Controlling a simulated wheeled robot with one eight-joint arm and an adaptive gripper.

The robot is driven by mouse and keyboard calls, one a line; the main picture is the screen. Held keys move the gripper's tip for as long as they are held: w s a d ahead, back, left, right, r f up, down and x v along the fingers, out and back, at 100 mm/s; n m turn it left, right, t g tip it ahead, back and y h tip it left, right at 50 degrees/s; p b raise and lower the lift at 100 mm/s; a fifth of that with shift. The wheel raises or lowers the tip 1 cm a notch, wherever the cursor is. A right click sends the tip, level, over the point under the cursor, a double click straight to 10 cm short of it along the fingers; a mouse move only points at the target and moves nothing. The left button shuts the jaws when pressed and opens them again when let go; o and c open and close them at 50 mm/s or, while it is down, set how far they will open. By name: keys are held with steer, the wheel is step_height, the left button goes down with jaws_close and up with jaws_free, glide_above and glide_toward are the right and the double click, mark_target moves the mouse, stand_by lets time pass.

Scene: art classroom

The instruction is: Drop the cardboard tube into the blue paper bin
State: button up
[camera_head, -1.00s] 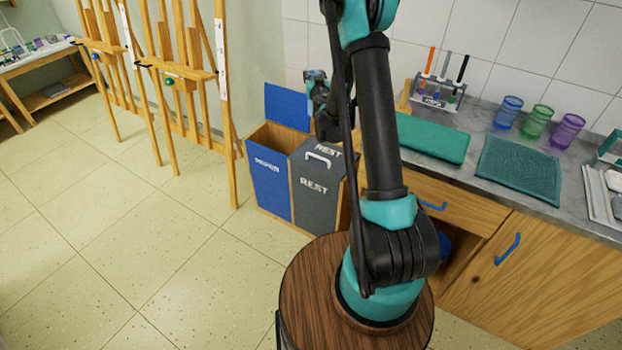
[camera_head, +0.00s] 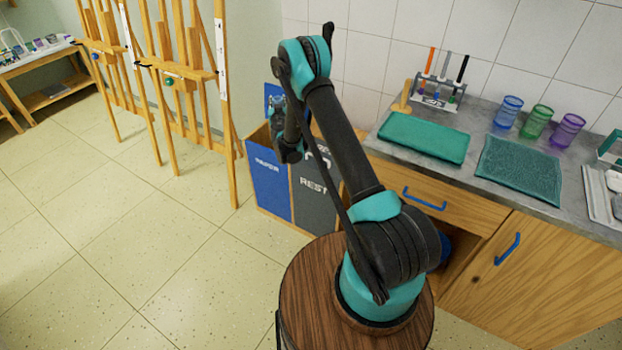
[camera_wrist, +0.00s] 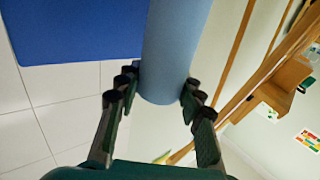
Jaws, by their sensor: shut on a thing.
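My gripper (camera_wrist: 161,88) is shut on the cardboard tube (camera_wrist: 172,45), a plain pale blue-grey cylinder in the wrist view. One end of the tube shows between the fingers, and the rest runs out of the top of that view. The blue paper bin (camera_head: 268,182) stands on the floor by the wall in the head view, its blue lid (camera_head: 271,92) raised. My arm's end is over or near this bin and partly covers the opening and lid. The blue lid also shows close to the tube in the wrist view (camera_wrist: 75,30). I cannot make out the tube in the head view.
A grey bin (camera_head: 312,200) marked REST stands right beside the blue one. Wooden easels (camera_head: 182,80) stand to the left. A counter (camera_head: 470,150) with a teal towel, coloured cups and a marker rack is on the right. The floor at left is clear.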

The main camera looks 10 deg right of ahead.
steer(key=shift+f, duration=2.2)
steer(key=o, duration=0.9)
steer(key=shift+c, duration=0.2)
step_height(320, 180, up, 10)
